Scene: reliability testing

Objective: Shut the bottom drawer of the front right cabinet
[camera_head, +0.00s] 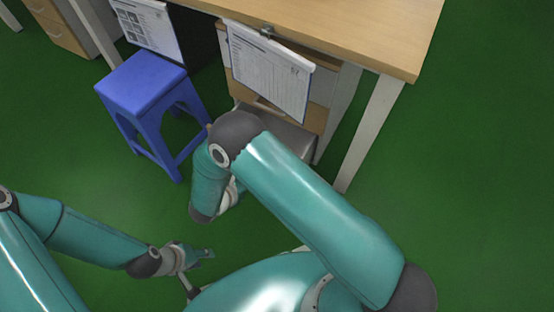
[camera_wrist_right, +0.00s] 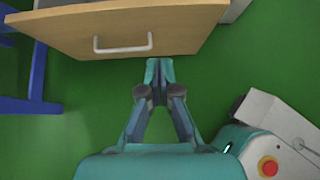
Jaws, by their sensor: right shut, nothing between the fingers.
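The front right cabinet (camera_head: 318,118) stands under the wooden desk, partly covered by a hanging sheet. Its bottom drawer (camera_head: 290,133) is pulled out, with the grey inside showing; my right arm hides much of it in the head view. In the right wrist view, a wooden drawer front (camera_wrist_right: 175,22) with a pale handle (camera_wrist_right: 122,46) fills the top. My right gripper (camera_wrist_right: 153,70) is shut and empty, its tips at the lower edge of that front; contact is unclear. My left gripper (camera_head: 203,270) is open and empty, low over the floor, away from the cabinet.
A blue stool (camera_head: 143,84) stands left of the cabinet. The desk (camera_head: 360,30) overhangs the cabinet, with a pale leg (camera_head: 368,130) on its right. Another cabinet (camera_head: 62,28) is at the far left. Green floor is clear on the right.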

